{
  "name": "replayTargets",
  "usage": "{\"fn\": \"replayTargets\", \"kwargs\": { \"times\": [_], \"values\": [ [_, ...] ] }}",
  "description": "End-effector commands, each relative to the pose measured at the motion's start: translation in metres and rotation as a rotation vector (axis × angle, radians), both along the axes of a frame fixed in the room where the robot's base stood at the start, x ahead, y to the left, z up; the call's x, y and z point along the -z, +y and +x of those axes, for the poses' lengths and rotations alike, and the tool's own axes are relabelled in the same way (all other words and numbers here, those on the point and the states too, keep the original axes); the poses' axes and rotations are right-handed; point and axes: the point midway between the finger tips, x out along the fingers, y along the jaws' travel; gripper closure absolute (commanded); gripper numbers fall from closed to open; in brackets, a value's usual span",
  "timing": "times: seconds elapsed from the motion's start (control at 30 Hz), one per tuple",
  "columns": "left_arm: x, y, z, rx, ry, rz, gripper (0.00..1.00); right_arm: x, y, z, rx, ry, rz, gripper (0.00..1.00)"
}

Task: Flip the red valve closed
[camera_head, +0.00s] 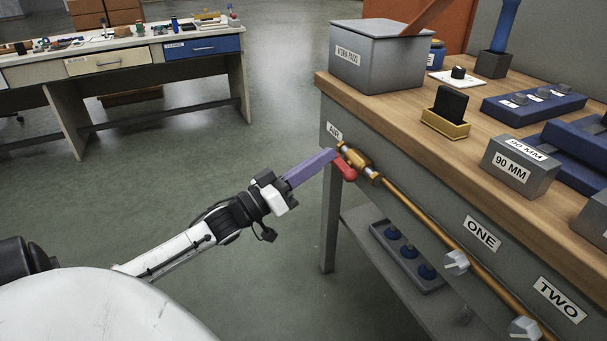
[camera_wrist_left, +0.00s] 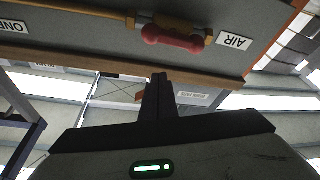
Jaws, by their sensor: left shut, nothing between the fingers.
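The red valve handle (camera_head: 347,170) sits on a brass valve body (camera_head: 356,158) on the bench's front, by the AIR label (camera_head: 334,131). In the left wrist view the red handle (camera_wrist_left: 172,39) lies roughly along the brass pipe, with the AIR label (camera_wrist_left: 234,40) to its right. My left gripper (camera_head: 331,155) has its purple fingers shut and empty, their tips overlapping the handle's left side in the head view. In the left wrist view the dark fingertips (camera_wrist_left: 158,77) appear below the handle with a gap; I cannot tell whether they touch it. My right gripper is out of view.
The brass pipe (camera_head: 410,208) runs along the bench front past grey knobs (camera_head: 455,263) at ONE and TWO. The wooden bench top (camera_head: 400,118) holds a grey box, blocks and trays. A lower shelf carries a grey tray (camera_head: 407,263). Open floor lies left, before another table.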

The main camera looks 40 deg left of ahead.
Motion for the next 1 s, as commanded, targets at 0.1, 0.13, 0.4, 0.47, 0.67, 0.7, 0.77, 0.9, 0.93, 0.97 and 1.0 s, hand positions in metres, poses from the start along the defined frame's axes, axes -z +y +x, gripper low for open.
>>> {"fn": "replayTargets", "kwargs": {
  "times": [0.1,0.13,0.4,0.47,0.67,0.7,0.77,0.9,0.93,0.97,1.0],
  "values": [
    [-0.007,-0.006,0.022,-0.001,-0.005,0.002,1.00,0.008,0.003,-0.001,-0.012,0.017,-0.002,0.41],
    [-0.009,-0.007,0.026,-0.001,-0.005,0.002,1.00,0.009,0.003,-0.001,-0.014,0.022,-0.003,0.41],
    [0.028,-0.018,0.018,-0.001,0.002,-0.001,1.00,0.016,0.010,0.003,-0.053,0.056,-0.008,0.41],
    [0.030,-0.019,0.017,-0.001,0.001,0.000,1.00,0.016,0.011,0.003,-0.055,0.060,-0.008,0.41],
    [0.030,-0.020,0.017,-0.001,0.001,0.001,1.00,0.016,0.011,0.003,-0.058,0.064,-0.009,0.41],
    [0.030,-0.019,0.017,-0.001,0.001,0.001,1.00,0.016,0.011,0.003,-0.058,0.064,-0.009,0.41],
    [0.030,-0.019,0.017,-0.001,0.001,0.001,1.00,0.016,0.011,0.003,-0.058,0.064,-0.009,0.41],
    [0.030,-0.020,0.017,-0.001,0.000,0.004,1.00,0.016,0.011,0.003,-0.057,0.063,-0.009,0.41],
    [0.031,-0.019,0.017,-0.001,-0.001,0.006,1.00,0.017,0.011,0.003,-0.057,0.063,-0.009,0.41],
    [0.031,-0.019,0.017,-0.001,-0.003,0.010,1.00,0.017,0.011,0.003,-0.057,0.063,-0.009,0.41],
    [0.031,-0.020,0.017,0.000,-0.006,0.017,1.00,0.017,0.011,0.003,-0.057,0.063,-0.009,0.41]
  ]
}}
